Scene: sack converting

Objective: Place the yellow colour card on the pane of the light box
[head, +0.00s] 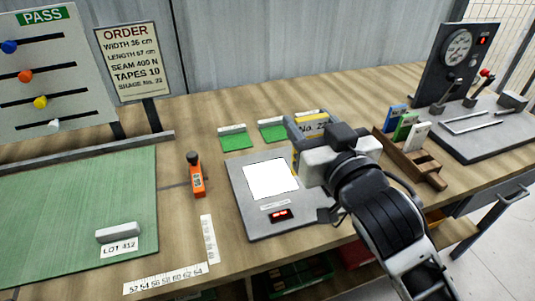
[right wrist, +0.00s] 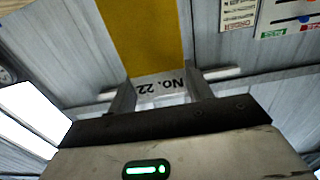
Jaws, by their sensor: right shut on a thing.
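The yellow colour card (head: 314,120), with a white strip marked "No. 22", is in my right gripper (head: 312,136). In the right wrist view the gripper (right wrist: 160,88) is shut on the white strip, and the yellow part (right wrist: 142,35) extends beyond the fingers. In the head view the gripper hides part of the card. The light box (head: 243,190) is a grey slab with a bright white pane (head: 270,179). The card and gripper are just behind and right of the pane, apparently above the bench. The pane looks bare. My left gripper is out of view.
Green cards with white strips (head: 237,139) (head: 272,132) lie behind the light box. An orange hand tool (head: 195,176) and a ruler (head: 208,239) lie left of it. A wooden rack (head: 412,152) with several cards stands at right. A green mat (head: 70,205) covers the left.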

